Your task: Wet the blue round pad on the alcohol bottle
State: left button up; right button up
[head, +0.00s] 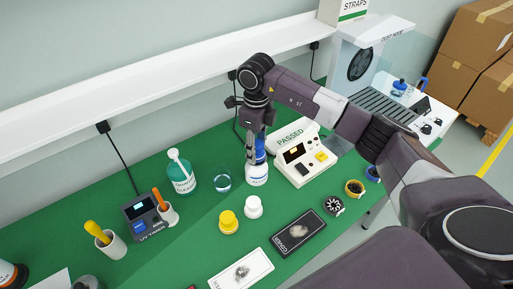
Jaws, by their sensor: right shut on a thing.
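The white alcohol bottle (257,175) with blue lettering stands upright on the green mat, left of the white PASSED tester. My right gripper (256,143) points down directly above it and is shut on a blue piece (261,151), which appears to be the blue round pad. The fingers partly cover this piece, and its lower end meets the bottle's top. I cannot tell whether it presses on the top or is just above it. My left gripper is not in view.
The tester (302,160) stands close right of the bottle. A clear glass (222,182), a white cap (253,207) and a yellow cap (228,222) are nearby. A white shelf (150,68) runs behind.

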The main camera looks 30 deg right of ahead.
aim_at(257, 143)
jog(key=shift+s+f+b, duration=0.1)
jog(key=shift+f+b, duration=0.7)
jog(key=shift+f, duration=0.1)
dwell(1.7)
jog(key=shift+r, duration=0.1)
jog(key=shift+r+p, duration=0.6)
jog(key=shift+r, duration=0.25)
jog(key=shift+r+p, duration=1.35)
jog(key=shift+r, duration=1.25)
